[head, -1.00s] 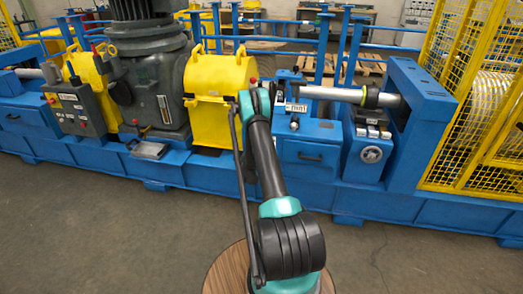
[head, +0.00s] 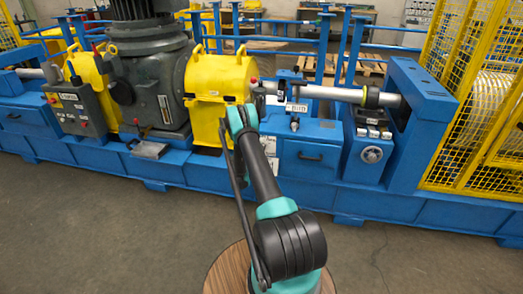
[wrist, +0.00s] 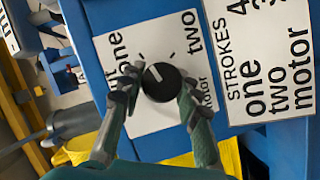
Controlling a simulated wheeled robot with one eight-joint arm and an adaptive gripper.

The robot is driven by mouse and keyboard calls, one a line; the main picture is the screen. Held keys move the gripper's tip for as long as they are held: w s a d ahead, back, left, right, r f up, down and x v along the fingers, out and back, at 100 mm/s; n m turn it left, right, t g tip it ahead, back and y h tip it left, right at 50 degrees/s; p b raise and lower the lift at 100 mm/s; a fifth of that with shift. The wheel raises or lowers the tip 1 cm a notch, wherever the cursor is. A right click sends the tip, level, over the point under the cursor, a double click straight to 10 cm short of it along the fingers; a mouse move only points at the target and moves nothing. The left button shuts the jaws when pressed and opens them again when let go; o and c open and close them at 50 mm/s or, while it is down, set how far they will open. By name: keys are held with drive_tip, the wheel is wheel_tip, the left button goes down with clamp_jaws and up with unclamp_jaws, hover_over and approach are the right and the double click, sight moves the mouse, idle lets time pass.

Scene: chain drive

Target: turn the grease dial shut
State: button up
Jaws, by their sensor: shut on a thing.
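The grease dial (wrist: 161,84) is a round black knob with a white pointer mark, in the middle of the wrist view. It sits on a white label plate (wrist: 120,22) with tick marks around it and the words "one", "two" and "motor"; another word at the left is partly hidden. The pointer mark faces up and left in this view. My gripper (wrist: 158,96) is shut on the dial, one finger on its left side and one on its right. In the head view my arm hides the dial and the gripper.
A white plate (wrist: 268,60) headed "STROKES" is right of the dial on the blue panel. In the head view a yellow housing (head: 220,88) stands behind the arm's end, and a blue cabinet (head: 312,150) is right of it. The floor in front is clear.

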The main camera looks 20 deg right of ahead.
drive_tip(key=shift+n+h, duration=0.3)
drive_tip(key=shift+n, duration=0.5)
drive_tip(key=o, duration=1.2)
